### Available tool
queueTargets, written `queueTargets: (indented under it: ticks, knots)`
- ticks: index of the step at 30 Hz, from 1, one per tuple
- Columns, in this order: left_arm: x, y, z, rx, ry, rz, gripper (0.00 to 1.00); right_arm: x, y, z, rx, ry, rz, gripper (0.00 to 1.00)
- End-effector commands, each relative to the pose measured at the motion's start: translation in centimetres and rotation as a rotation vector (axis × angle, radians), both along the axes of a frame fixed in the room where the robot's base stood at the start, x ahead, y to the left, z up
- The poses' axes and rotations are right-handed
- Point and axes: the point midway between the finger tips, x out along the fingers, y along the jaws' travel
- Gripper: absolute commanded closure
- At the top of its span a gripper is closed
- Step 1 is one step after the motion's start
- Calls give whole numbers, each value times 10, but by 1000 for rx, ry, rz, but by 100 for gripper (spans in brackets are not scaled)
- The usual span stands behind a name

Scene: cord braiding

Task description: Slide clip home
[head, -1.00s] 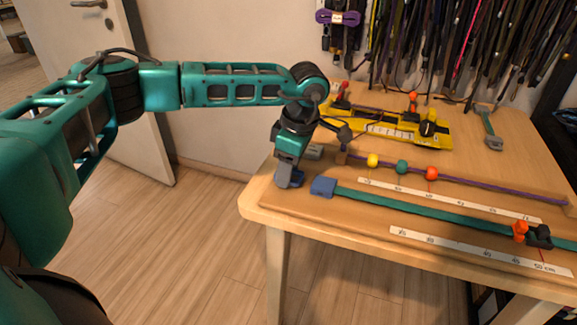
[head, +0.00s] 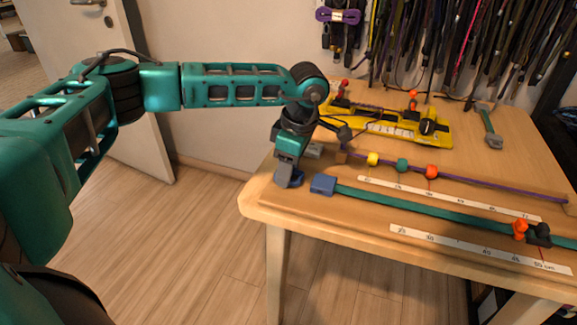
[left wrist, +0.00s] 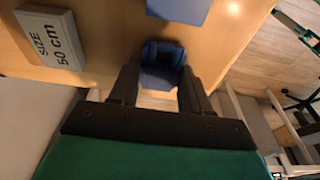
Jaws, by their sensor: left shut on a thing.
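My left gripper (head: 288,172) points down at the table's left edge, shut on a blue clip (left wrist: 162,72), which sits between its two dark fingers in the left wrist view. In the head view the clip is mostly hidden behind the gripper. A blue block (head: 322,184) is at the left end of a flat green strap (head: 420,208). The block also shows at the top of the left wrist view (left wrist: 180,8). The held clip is just left of this block, with a small gap between them. My right gripper is not in view.
A purple cord (head: 490,188) with several coloured beads runs behind the strap. Printed rulers (head: 480,250) lie along both. An orange knob (head: 520,229) stands near the strap's right end. A yellow tool (head: 385,125) lies behind. A grey size block (left wrist: 52,38) is near the gripper.

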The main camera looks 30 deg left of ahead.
Motion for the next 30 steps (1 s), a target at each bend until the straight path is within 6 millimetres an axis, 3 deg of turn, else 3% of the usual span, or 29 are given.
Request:
queueTargets:
  ticks: [4, 5, 13, 18, 24, 30]
  knots:
    - [0, 0, 0, 0, 0, 0, 81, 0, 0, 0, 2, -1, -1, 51]
    - [0, 0, 0, 0, 0, 0, 50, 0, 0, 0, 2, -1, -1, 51]
    - [0, 0, 0, 0, 0, 0, 24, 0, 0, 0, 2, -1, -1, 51]
    - [0, 0, 0, 0, 0, 0, 23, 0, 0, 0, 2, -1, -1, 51]
    - [0, 0, 0, 0, 0, 0, 6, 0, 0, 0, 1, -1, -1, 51]
    - [0, 0, 0, 0, 0, 0, 6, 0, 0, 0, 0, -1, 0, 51]
